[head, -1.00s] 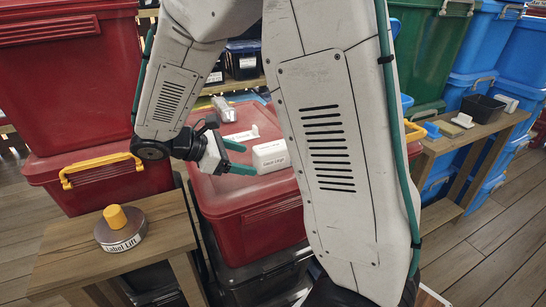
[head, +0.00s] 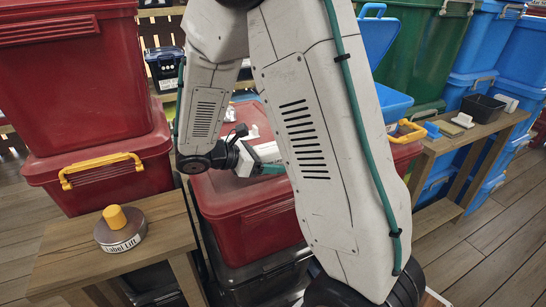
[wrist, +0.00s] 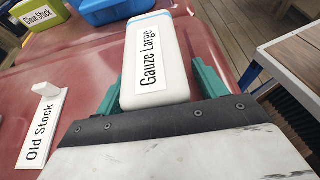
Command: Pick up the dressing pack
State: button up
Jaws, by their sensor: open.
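The dressing pack, a white rounded box labelled "Gauze Large" (wrist: 158,62), lies on the red bin lid (wrist: 85,65) in the wrist view. In the head view the pack (head: 267,152) is partly hidden by my arm. My gripper (wrist: 160,85) is open, with one teal finger on each side of the pack's near end. In the head view my gripper (head: 272,168) is low over the red bin.
A green "Glove Stock" box (wrist: 38,15) and a blue box (wrist: 112,8) lie farther back. A "Label Lift" disc (head: 120,236) with a yellow knob sits on the wooden table (head: 75,265).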

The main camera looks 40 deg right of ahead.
jog(key=c, duration=1.1)
jog(key=shift+r, duration=0.1)
